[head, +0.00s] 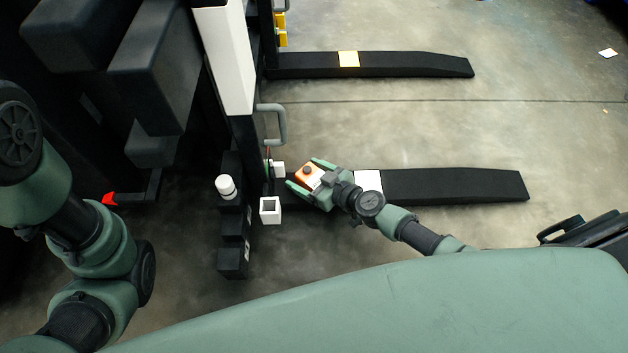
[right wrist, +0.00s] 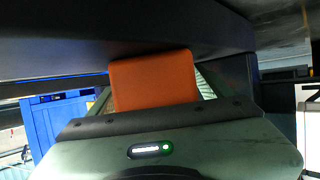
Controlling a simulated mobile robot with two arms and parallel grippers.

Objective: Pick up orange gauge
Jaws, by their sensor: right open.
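The orange gauge (head: 309,176) is a small orange box with a dark round knob on top. In the head view it sits by the inner end of the nearer black fork. My right gripper (head: 301,172) is open, with its two green fingers on either side of the gauge. In the right wrist view the gauge's plain orange face (right wrist: 155,82) stands between the fingers, just beyond the palm. I cannot tell whether the fingers touch it. My left arm shows at the left of the head view, but its gripper is not in view.
Black forks (head: 455,185) with a white patch (head: 368,182) extend right over the concrete floor. Near the gauge are a hollow white square post (head: 270,210), a white-capped cylinder (head: 226,187) and a grey handle (head: 281,125). The floor between the forks is clear.

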